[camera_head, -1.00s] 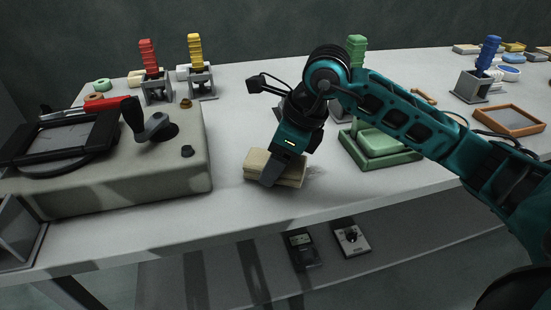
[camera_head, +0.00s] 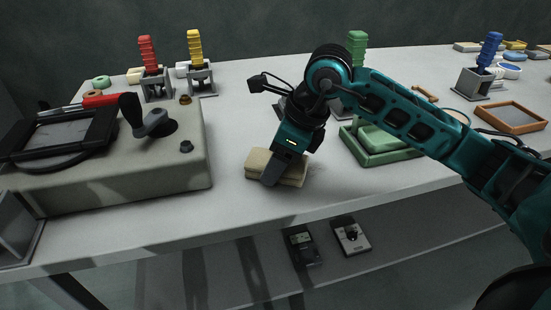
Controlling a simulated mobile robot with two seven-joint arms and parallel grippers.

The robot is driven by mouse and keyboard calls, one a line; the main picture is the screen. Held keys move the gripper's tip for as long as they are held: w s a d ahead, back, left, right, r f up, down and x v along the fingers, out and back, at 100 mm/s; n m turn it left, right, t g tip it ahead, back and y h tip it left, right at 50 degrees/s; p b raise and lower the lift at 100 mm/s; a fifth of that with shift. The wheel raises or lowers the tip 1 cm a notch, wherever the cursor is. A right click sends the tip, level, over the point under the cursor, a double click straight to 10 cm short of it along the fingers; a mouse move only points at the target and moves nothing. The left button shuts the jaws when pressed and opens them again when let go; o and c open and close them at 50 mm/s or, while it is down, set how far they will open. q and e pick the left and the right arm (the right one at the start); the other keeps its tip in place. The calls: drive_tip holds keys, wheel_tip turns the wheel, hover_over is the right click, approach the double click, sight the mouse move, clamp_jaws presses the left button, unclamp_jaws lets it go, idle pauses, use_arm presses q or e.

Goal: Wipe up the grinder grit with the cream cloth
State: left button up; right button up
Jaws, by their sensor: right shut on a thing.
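The cream cloth (camera_head: 258,164) is a thick folded pad lying flat on the grey table, near the front edge at the middle of the view. My right gripper (camera_head: 271,177) points down onto it and is shut on it; the dark fingers cover part of the cloth's front. My left gripper is not in view.
A large grey machine (camera_head: 170,180) with a black crank stands left of the cloth. A green tray (camera_head: 385,160) sits to the right, partly behind my arm. Red (camera_head: 148,52) and yellow (camera_head: 195,48) handled tools stand behind. The table in front of the cloth is clear.

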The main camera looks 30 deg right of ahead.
sight(307, 156)
drive_tip(key=shift+s+d+f+b, duration=0.1)
drive_tip(key=shift+s+d+b, duration=0.2)
drive_tip(key=shift+d, duration=0.5)
drive_tip(key=shift+s+d+b, duration=0.1)
drive_tip(key=shift+d+b, duration=0.25)
drive_tip(key=shift+d, duration=0.4)
drive_tip(key=shift+s+d, duration=0.1)
drive_tip(key=shift+d, duration=0.45)
drive_tip(key=shift+s+d+b, duration=0.15)
drive_tip(key=shift+d+b, duration=0.45)
drive_tip(key=shift+d, duration=0.1)
drive_tip(key=shift+s+d+b, duration=0.25)
drive_tip(key=shift+d+b, duration=0.3)
drive_tip(key=shift+d, duration=0.55)
drive_tip(key=shift+s+d, duration=0.15)
drive_tip(key=shift+d, duration=0.2)
drive_tip(key=shift+a+r+p, duration=0.2)
drive_tip(key=shift+a+p, duration=0.1)
drive_tip(key=shift+a, duration=0.25)
drive_tip(key=shift+w+a+f+p, duration=0.1)
drive_tip(key=shift+w+a+p, duration=0.2)
drive_tip(key=shift+a, duration=0.55)
drive_tip(key=shift+w+a+f+p, duration=0.1)
drive_tip(key=shift+w+a+p, duration=0.15)
drive_tip(key=shift+a, duration=0.55)
